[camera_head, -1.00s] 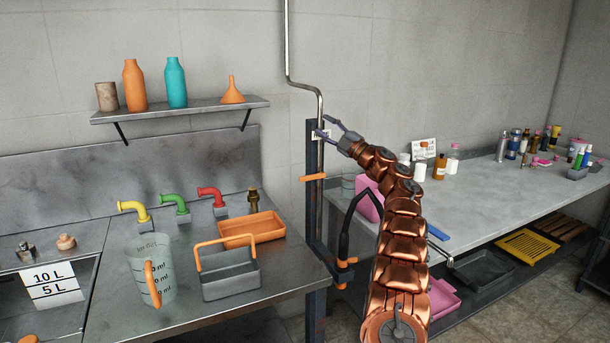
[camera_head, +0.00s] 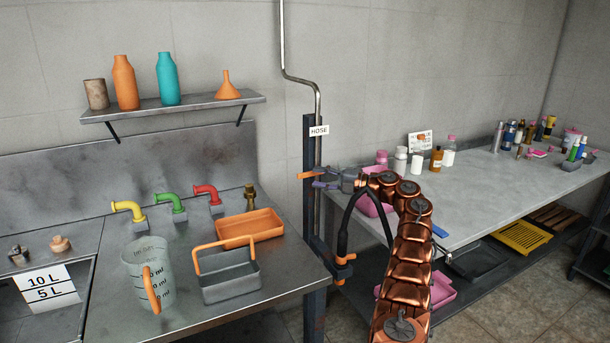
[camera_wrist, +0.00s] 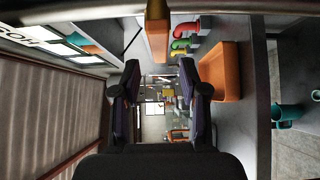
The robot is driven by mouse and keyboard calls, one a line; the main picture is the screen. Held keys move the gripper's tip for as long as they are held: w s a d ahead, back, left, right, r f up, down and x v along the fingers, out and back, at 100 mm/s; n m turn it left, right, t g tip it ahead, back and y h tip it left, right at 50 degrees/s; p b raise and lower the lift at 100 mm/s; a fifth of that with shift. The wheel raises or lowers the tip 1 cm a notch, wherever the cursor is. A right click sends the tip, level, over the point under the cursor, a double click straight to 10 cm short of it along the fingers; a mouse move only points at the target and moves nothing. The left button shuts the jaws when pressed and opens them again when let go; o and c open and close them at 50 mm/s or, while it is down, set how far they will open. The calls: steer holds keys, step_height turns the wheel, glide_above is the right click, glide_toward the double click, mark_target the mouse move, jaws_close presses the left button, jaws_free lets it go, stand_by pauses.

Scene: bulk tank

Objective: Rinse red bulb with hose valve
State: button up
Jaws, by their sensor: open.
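The hose valve's orange handle (camera_head: 307,176) is on the dark post below the HOSE sign (camera_head: 319,131). It appears at the top of the wrist view (camera_wrist: 157,38). My gripper (camera_head: 322,180) is open, with its fingers right by the handle. In the wrist view my gripper (camera_wrist: 158,76) has its fingers apart and nothing held between them; contact with the handle cannot be told. The black hose (camera_head: 344,222) hangs beside the post, near an orange fitting (camera_head: 345,258). I cannot make out a red bulb in either view.
On the left counter are a measuring jug (camera_head: 134,262), a grey basket (camera_head: 229,278), an orange tray (camera_head: 272,223) and coloured taps (camera_head: 172,199). The right table (camera_head: 500,185) holds several bottles, and its middle is clear.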

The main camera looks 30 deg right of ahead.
mark_target(307, 176)
steer(key=shift+p+x, duration=0.65)
steer(key=shift+x, duration=2.05)
steer(key=shift+d, duration=0.1)
jaws_close()
